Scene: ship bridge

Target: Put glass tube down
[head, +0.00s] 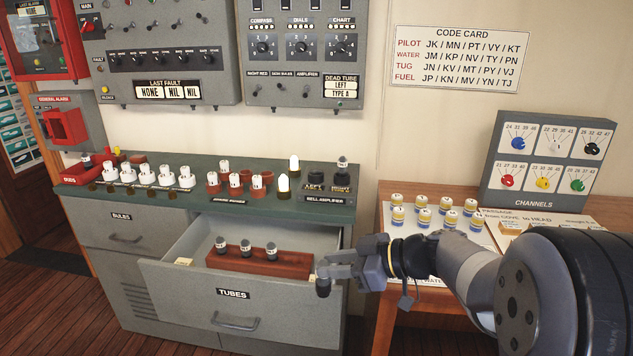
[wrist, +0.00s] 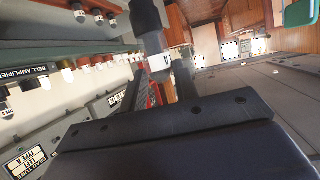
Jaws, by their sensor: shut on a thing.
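My gripper (head: 326,270) is at the right front corner of the open TUBES drawer (head: 232,295). It is shut on a dark tube (head: 323,287), mostly hidden by the fingers in the head view. In the wrist view the tube (wrist: 148,30) shows a dark body and a white band with a letter that looks like A, by my gripper's fingers (wrist: 165,90). In the drawer, a reddish-brown rack (head: 225,262) holds three dark tubes with white bands, such as the middle one (head: 246,249).
At the right, a wooden table (head: 388,318) bears several yellow-and-blue pieces (head: 421,217) and the CHANNELS box (head: 535,203).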

